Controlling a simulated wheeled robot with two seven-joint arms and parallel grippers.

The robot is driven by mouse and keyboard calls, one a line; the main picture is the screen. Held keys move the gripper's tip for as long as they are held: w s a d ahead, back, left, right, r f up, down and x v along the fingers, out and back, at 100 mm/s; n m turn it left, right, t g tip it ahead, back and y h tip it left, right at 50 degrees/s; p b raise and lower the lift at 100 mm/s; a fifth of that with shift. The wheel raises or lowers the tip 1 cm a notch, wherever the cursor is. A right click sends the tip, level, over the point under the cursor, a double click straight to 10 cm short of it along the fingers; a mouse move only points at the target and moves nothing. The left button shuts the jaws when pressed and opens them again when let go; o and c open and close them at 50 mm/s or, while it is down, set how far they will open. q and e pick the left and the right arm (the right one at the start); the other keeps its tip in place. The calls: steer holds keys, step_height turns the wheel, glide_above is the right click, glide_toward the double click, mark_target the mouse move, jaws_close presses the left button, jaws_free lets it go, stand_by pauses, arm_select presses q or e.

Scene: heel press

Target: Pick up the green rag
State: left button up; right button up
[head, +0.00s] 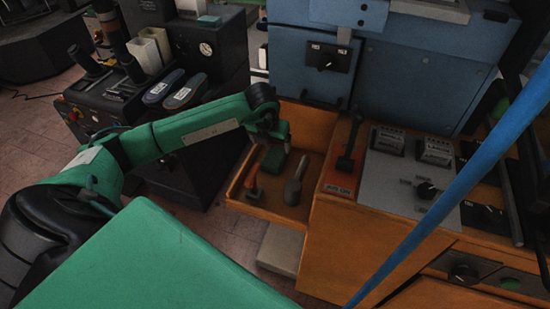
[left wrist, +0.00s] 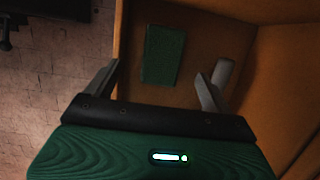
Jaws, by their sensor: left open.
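The green rag (head: 273,161) lies flat as a small folded rectangle in the open wooden drawer. It also shows in the left wrist view (left wrist: 162,54), beyond and roughly between the fingers. My left gripper (head: 279,143) is above the back of the drawer. In the left wrist view its two fingers (left wrist: 157,84) are spread apart, with nothing between them. The gripper partly covers the rag in the head view. My right gripper is not in view.
The orange cabinet and control panel (head: 385,185) stand at right. A black machine (head: 200,75) stands at left.

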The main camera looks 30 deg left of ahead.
mark_target(274, 156)
arm_select(q)
steer(key=shift+x, duration=0.95)
steer(key=x, duration=0.3)
steer(key=shift+s+d+f+p, duration=0.1)
steer(key=shift+d+f+p, duration=0.2)
steer(key=shift+f+p, duration=0.1)
steer(key=shift+f, duration=0.4)
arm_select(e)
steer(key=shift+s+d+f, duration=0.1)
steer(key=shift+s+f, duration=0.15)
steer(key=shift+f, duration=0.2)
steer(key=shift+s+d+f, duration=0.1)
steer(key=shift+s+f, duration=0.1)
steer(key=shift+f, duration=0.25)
arm_select(q)
steer(key=c, duration=1.1)
